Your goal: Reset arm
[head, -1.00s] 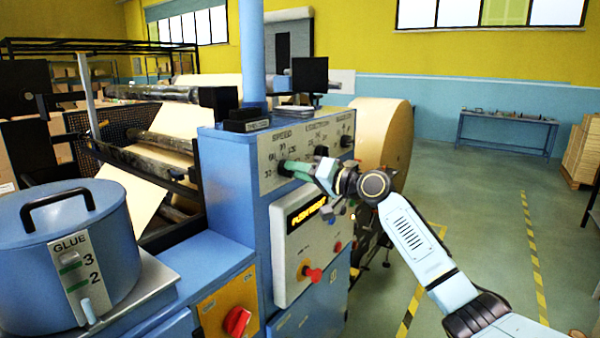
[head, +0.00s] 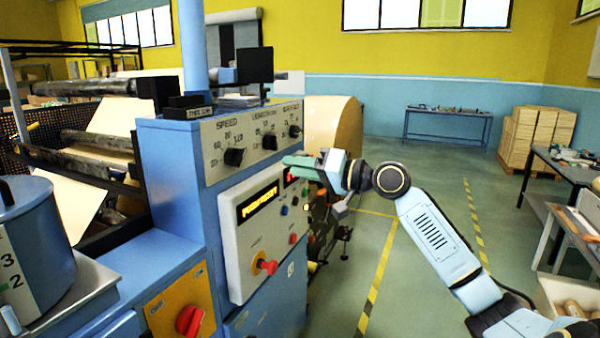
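My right gripper (head: 297,161) reaches in from the lower right. Its green fingers point left, in front of the right edge of the blue machine's control panel. The fingers overlap one another from this side, so their opening cannot be made out. Nothing shows held in them. The black speed knob (head: 234,157) on the upper dial panel (head: 250,140) stands clear to the left of the fingers. My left gripper is out of view.
The blue machine (head: 168,170) fills the left, with a lit display (head: 258,201), a red knob (head: 266,267) and a larger red switch (head: 189,320). A kraft roll (head: 335,125) stands behind my gripper. Workbenches (head: 575,180) stand at right. The floor between is clear.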

